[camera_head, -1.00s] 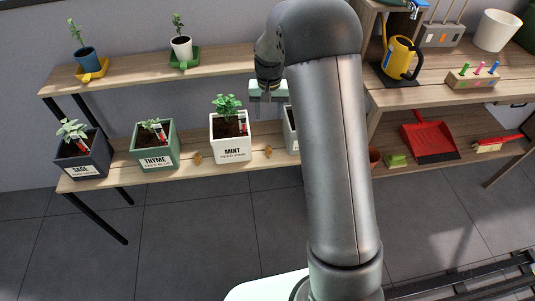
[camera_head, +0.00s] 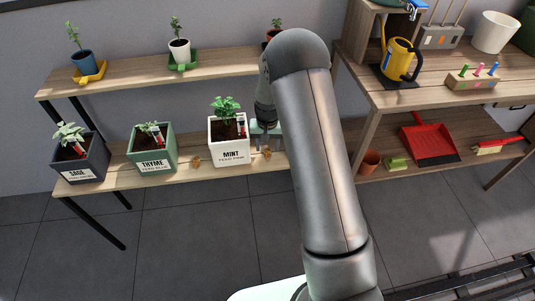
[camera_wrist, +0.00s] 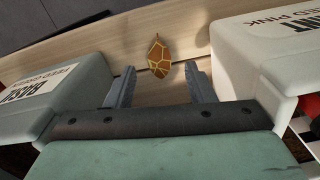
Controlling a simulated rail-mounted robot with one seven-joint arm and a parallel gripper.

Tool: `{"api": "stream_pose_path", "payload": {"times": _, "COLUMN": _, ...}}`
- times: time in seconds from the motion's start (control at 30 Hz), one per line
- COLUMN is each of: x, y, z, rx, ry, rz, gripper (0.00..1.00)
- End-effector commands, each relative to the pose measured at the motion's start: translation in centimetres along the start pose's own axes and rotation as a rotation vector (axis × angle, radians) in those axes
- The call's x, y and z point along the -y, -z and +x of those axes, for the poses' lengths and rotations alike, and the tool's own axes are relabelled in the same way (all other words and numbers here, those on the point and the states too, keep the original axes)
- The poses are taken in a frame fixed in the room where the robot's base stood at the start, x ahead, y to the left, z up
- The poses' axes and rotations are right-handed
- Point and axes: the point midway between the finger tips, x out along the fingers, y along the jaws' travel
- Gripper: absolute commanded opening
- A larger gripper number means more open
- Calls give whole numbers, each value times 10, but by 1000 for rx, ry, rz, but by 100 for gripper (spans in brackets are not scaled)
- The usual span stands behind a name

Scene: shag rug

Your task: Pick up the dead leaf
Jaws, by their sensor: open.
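A brown and orange dead leaf (camera_wrist: 159,55) lies on the wooden shelf between two pots in the wrist view. It is just past the fingertips of my gripper (camera_wrist: 160,67), roughly centred between them. The fingers are apart, and nothing is held. In the head view my gripper (camera_head: 263,143) is low over the lower shelf, right of the mint pot, and the leaf (camera_head: 267,153) shows near its fingertips. A second brown leaf (camera_head: 195,162) lies on the same shelf between the thyme and mint pots.
The white mint pot (camera_wrist: 265,50) stands close on the right in the wrist view, another pale pot (camera_wrist: 60,95) close on the left. The thyme pot (camera_head: 153,148) and sage pot (camera_head: 80,158) are farther left. The upper shelf (camera_head: 135,76) runs behind and above.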

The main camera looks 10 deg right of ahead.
Motion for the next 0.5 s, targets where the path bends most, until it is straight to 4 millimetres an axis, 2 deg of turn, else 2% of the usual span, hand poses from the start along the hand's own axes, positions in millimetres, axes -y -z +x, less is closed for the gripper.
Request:
{"api": "stream_pose_path", "payload": {"times": 0.03, "x": 0, "y": 0, "z": 10, "rx": 3, "ry": -1, "rz": 0, "gripper": 49}}
{"api": "stream_pose_path", "payload": {"times": 0.13, "x": 0, "y": 0, "z": 21, "rx": 1, "ry": 0, "rz": 0, "gripper": 49}}
{"api": "stream_pose_path", "payload": {"times": 0.37, "x": 0, "y": 0, "z": 22, "rx": 0, "ry": 0, "rz": 0, "gripper": 49}}
{"api": "stream_pose_path", "payload": {"times": 0.5, "x": 0, "y": 0, "z": 22, "rx": 0, "ry": 0, "rz": 0, "gripper": 10}}
